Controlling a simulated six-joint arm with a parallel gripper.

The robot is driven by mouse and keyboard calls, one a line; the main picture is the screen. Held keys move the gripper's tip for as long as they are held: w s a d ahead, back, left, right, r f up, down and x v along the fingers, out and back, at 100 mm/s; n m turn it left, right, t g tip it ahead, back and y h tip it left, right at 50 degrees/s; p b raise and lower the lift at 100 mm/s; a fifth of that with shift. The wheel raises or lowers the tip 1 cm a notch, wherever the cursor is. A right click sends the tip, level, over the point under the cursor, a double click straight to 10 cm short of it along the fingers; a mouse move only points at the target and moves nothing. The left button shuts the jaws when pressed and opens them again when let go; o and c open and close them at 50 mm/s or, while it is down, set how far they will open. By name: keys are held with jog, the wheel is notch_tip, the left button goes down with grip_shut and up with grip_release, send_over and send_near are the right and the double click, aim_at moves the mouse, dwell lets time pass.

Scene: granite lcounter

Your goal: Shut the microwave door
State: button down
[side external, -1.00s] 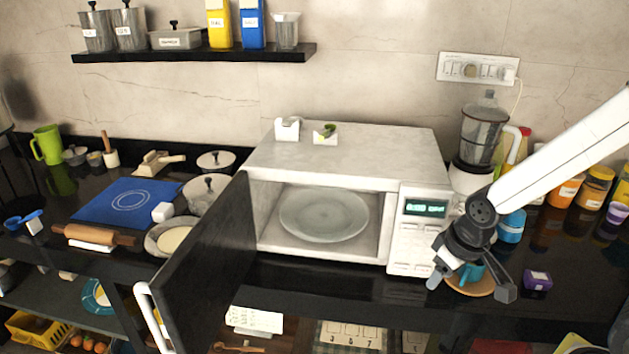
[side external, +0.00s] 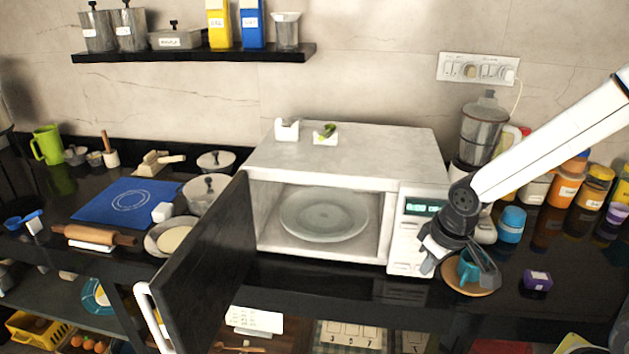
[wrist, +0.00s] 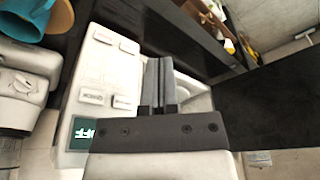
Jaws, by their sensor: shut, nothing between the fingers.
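The white microwave (side external: 345,150) stands on the dark counter with its front open. Its dark door (side external: 205,265) is swung wide out toward the camera, left of the opening, with a white handle (side external: 155,318) at its outer edge. A glass turntable plate (side external: 323,213) lies inside. My gripper (side external: 428,265) is shut and empty, in front of the control panel (side external: 412,235), well to the right of the door. In the wrist view its fingers (wrist: 158,85) are together before the panel (wrist: 105,75), and the dark door (wrist: 275,100) shows at right.
A teal cup (side external: 467,267) on a round wooden coaster (side external: 470,291) stands close to my gripper. A blender (side external: 483,130) and several jars (side external: 565,188) stand at right. A bowl (side external: 172,238) sits behind the door. Two small items rest on the microwave top.

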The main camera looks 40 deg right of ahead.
jog(key=w+a+r+n, duration=0.1)
jog(key=w+a+r, duration=0.2)
jog(key=w+a, duration=0.3)
jog(key=w+a+r+n+y, duration=0.1)
jog(key=w+a+r+n, duration=0.15)
jog(key=w+a, duration=0.35)
jog(key=w+a+r+n, duration=0.1)
jog(key=w+a+r, duration=0.3)
jog(key=w+a, duration=0.25)
jog(key=a+r+n, duration=0.2)
jog(key=a+r, duration=0.2)
jog(key=a, duration=0.7)
jog(key=a+r+n+y, duration=0.1)
jog(key=a+r, duration=0.3)
jog(key=a, duration=0.8)
jog(key=shift+w+a+r+n+y, duration=0.2)
jog(key=shift+a+n+y, duration=0.1)
jog(key=shift+n, duration=0.15)
jog(key=x, duration=1)
jog(key=s+d, duration=0.2)
jog(key=shift+s+d+r, duration=0.1)
jog(key=shift+s+d, duration=0.3)
